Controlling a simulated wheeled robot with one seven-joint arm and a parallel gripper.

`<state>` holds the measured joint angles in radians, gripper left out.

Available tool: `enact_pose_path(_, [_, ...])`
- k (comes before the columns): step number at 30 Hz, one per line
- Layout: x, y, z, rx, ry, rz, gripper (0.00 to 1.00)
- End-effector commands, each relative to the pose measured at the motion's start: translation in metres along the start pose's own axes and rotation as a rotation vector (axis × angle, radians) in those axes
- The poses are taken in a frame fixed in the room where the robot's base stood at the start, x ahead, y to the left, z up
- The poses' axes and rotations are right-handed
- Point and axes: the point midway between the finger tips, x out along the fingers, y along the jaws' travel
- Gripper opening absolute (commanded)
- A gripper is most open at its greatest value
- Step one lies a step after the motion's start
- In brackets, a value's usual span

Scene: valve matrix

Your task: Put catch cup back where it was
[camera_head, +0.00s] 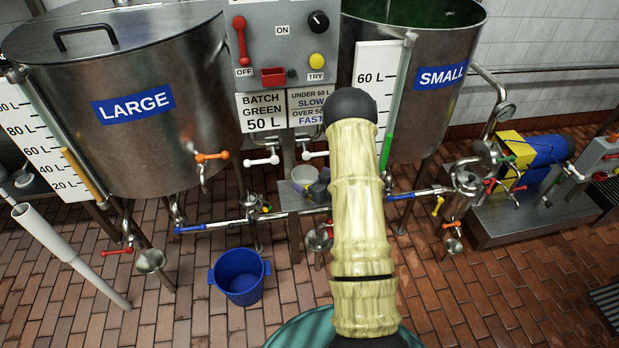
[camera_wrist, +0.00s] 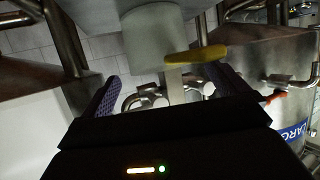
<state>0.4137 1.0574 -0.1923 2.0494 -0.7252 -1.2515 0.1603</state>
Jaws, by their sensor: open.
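A small pale grey cup (camera_head: 303,175), which looks like the catch cup, stands upright on a grey stand below the control box in the head view. My gripper is mostly hidden behind my arm there; a dark bluish part beside the cup may be its fingers. In the wrist view my gripper (camera_wrist: 162,92) is open, its two purple-padded fingers wide apart. A pale grey cylinder (camera_wrist: 152,45) is beyond the fingertips and may be this cup; I cannot tell. Nothing is visibly held.
The LARGE tank (camera_head: 135,110) is left and the SMALL tank (camera_head: 413,105) right. Pipes with coloured valve handles run below them. A yellow handle (camera_wrist: 195,57) lies close to the fingers in the wrist view. A blue bucket (camera_head: 239,277) stands on the brick floor.

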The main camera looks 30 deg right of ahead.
Motion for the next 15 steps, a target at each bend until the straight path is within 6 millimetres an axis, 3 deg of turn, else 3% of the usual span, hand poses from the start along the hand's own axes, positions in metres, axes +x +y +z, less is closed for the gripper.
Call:
enact_pose_path(9, [-0.065,0.002,-0.001,0.001,0.0,0.005,0.99])
enact_pose_path(15, [-0.089,0.001,0.0,0.0,0.001,0.002,0.99])
